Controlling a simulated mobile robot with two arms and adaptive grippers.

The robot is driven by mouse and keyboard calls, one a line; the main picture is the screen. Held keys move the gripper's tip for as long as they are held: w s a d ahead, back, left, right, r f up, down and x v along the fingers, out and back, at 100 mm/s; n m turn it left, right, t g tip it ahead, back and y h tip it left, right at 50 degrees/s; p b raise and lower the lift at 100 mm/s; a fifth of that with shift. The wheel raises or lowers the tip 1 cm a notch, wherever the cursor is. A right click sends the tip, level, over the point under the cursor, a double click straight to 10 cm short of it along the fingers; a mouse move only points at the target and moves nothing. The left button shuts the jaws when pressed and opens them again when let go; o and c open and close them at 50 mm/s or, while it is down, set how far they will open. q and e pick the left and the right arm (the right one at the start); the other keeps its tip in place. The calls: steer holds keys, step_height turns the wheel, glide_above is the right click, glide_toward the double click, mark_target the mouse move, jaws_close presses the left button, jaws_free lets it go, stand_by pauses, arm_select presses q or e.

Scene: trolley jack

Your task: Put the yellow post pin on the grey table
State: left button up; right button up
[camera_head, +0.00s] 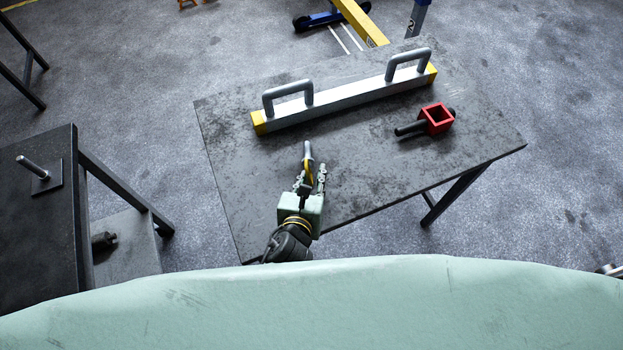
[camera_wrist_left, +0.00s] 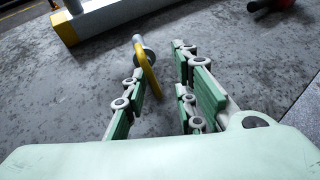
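The yellow post pin, with a grey shaft (camera_head: 307,151) and a yellow handle (camera_wrist_left: 149,72), is on or just above the grey table (camera_head: 360,180), near the middle of its left half. My left gripper (camera_head: 311,176) is low over the table, its fingers pointing at the pin. In the left wrist view the two fingers (camera_wrist_left: 160,72) are apart, with a gap between them. The yellow handle is at the tip of the left-hand finger; I cannot tell whether it touches.
A long grey bar with two handles and yellow ends (camera_head: 345,96) lies across the table's back. A red square sleeve with a dark rod (camera_head: 437,119) lies at right. A dark table with an upright peg (camera_head: 34,167) stands at left. The table's front right is clear.

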arm_select(q)
steer(key=shift+s+r, duration=0.1)
steer(key=shift+r, duration=0.1)
steer(key=v, duration=1.2)
steer(key=shift+b, duration=0.3)
